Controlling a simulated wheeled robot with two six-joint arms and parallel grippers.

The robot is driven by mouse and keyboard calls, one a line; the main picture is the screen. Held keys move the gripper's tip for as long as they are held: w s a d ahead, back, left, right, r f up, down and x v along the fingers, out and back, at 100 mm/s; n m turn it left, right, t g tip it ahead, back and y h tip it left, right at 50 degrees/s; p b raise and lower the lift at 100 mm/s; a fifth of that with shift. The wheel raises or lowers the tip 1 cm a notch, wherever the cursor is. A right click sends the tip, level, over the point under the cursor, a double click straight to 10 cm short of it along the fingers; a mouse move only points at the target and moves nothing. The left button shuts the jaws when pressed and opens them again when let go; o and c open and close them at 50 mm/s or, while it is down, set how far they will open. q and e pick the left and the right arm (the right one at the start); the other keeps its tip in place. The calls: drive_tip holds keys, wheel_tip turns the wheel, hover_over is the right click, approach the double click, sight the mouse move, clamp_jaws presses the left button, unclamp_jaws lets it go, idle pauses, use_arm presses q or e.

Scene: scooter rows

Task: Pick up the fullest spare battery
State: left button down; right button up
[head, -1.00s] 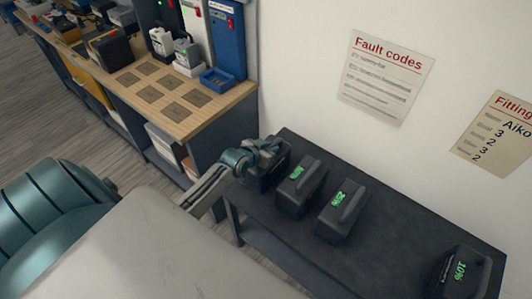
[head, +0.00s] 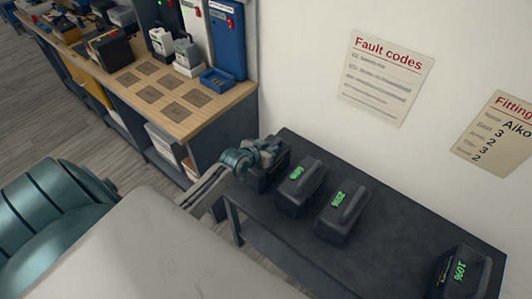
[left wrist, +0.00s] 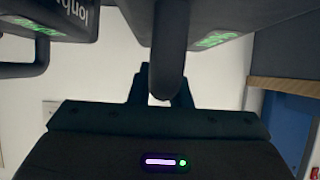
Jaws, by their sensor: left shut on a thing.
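Several black spare batteries with top handles and green displays stand on a dark table (head: 398,222). My left gripper (head: 268,153) is over the leftmost battery (head: 266,180) and shut on its handle. The left wrist view shows the handle (left wrist: 171,50) between the fingers. I cannot tell whether this battery is clear of the table; its display is hidden in the head view and unreadable in the wrist view. The second battery (head: 301,190) seems to read 60%, the third (head: 342,215) 25%, and the far right one (head: 465,275) 10%. My right gripper is not in view.
A wooden-topped bench (head: 150,70) stands at the upper left with square pads, containers and a blue tray (head: 217,79). The wall behind the table carries a fault codes sheet (head: 387,80) and a fitting sheet (head: 497,135). The table is bare between the 25% and 10% batteries.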

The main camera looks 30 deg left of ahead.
use_arm(q)
drive_tip(key=shift+w+r, duration=0.15)
drive_tip(key=shift+r, duration=0.1)
